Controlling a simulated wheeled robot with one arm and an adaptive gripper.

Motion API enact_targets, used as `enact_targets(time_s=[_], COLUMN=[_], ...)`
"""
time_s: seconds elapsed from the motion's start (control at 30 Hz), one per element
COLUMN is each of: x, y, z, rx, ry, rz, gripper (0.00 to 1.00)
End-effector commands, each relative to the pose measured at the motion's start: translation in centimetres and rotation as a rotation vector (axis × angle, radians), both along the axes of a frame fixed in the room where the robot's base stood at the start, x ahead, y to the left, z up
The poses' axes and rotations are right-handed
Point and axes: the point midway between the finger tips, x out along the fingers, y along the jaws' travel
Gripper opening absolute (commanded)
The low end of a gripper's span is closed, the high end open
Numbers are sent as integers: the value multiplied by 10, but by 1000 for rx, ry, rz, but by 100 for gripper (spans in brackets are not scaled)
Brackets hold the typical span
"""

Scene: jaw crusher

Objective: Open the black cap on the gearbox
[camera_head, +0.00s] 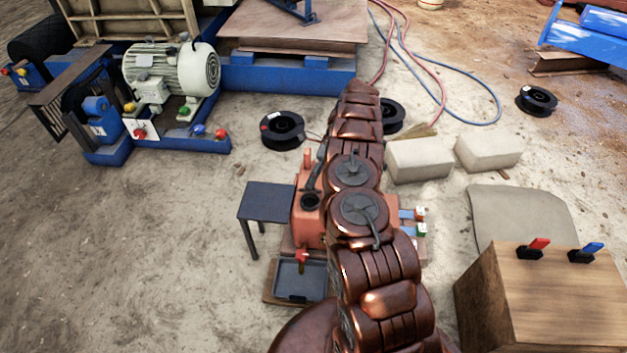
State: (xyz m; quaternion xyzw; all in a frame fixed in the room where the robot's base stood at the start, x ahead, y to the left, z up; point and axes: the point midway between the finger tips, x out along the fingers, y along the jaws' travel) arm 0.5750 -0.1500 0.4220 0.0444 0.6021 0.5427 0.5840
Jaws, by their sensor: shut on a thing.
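The orange-red gearbox (304,234) stands in the middle, partly hidden behind my copper-coloured arm. A round black part with a dark centre (310,202) sits on its top; I cannot tell whether it is the cap or the opening under it. My gripper (314,181) shows only as a narrow dark shape just above this part, at the left edge of my arm. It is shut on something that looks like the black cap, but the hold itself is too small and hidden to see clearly. A red tap is low on the gearbox front (302,256).
A small dark table (267,202) stands close left of the gearbox, and a grey tray (299,281) lies below its tap. A wooden box with red and blue levers (545,305) is at right. Pale blocks (419,160) lie behind.

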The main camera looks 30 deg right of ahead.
Motion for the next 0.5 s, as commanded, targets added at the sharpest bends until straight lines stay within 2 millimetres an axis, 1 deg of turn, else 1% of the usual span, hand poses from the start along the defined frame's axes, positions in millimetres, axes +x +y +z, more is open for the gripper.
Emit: enact_targets(time_s=[0.03,0.13,0.17,0.3,0.4,0.5], x=[-4,-4,-4,-3,-2,-2], y=[-3,-3,-3,-2,-1,-1], z=[0,0,0,0,0,0], rx=[-2,0,-1,-1,-1,-1], ry=[10,10,10,7,6,4], rz=[-3,-3,-2,-1,0,0], gripper=[0,0,33,47,56,56])
